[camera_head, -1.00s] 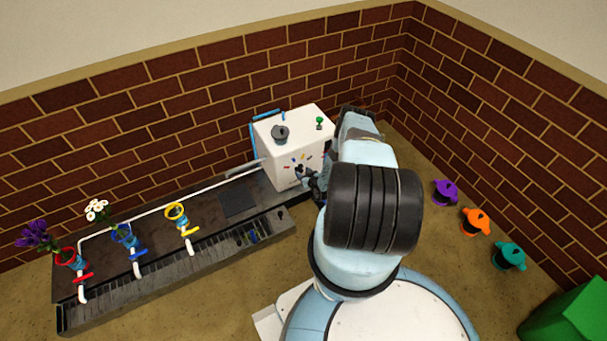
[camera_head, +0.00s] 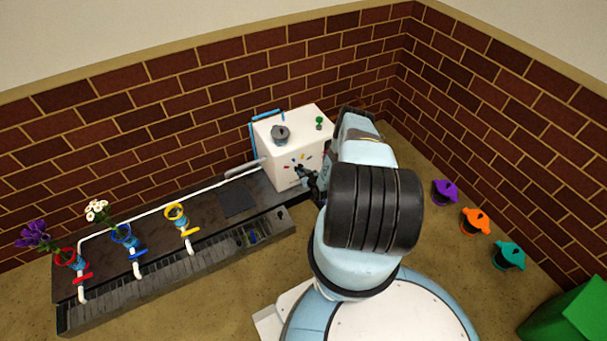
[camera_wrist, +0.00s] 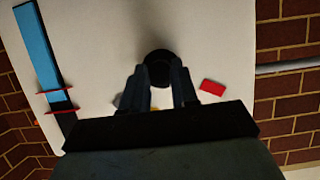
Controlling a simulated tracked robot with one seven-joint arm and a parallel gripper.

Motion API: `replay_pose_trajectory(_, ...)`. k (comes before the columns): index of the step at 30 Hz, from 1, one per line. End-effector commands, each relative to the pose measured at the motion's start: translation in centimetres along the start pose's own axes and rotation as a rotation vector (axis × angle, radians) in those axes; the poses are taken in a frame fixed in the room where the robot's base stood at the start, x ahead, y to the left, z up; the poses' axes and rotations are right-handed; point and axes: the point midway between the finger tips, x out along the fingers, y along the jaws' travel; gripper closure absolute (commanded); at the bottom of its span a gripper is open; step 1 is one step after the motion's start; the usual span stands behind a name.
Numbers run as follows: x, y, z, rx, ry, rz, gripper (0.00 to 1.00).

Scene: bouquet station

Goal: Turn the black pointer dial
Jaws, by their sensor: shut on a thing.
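The black pointer dial (camera_wrist: 158,66) is on the front face of the white box (camera_head: 290,150). In the wrist view it lies between the fingertips of my gripper (camera_wrist: 160,78), which is shut on it. In the head view my gripper (camera_head: 305,175) reaches the box's front from the right, among small coloured marks. The fingers hide much of the dial, and its pointer direction cannot be read. A red mark (camera_wrist: 212,87) shows right of the dial in the wrist view.
The box has a dark knob (camera_head: 280,133) and a small green knob (camera_head: 319,122) on top. A dark trough with vases and taps runs left. Purple (camera_head: 445,191), orange (camera_head: 475,221) and teal (camera_head: 509,256) lidded items stand right. A green box (camera_head: 570,315) is at lower right.

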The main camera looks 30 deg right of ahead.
Motion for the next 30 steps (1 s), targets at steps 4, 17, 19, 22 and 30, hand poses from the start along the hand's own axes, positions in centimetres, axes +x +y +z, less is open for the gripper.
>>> replay_pose_trajectory(4, 0.00, 0.07, -0.01, 0.024, 0.001, -0.010, 1.00)
replay_pose_trajectory(17, 0.01, 0.12, -0.01, 0.106, 0.000, -0.044, 1.00)
replay_pose_trajectory(19, 0.01, 0.13, 0.00, 0.106, 0.000, -0.044, 1.00)
replay_pose_trajectory(22, 0.00, 0.13, 0.00, 0.106, 0.000, -0.044, 0.66)
replay_pose_trajectory(30, 0.00, 0.12, 0.01, 0.106, 0.000, -0.044, 0.46)
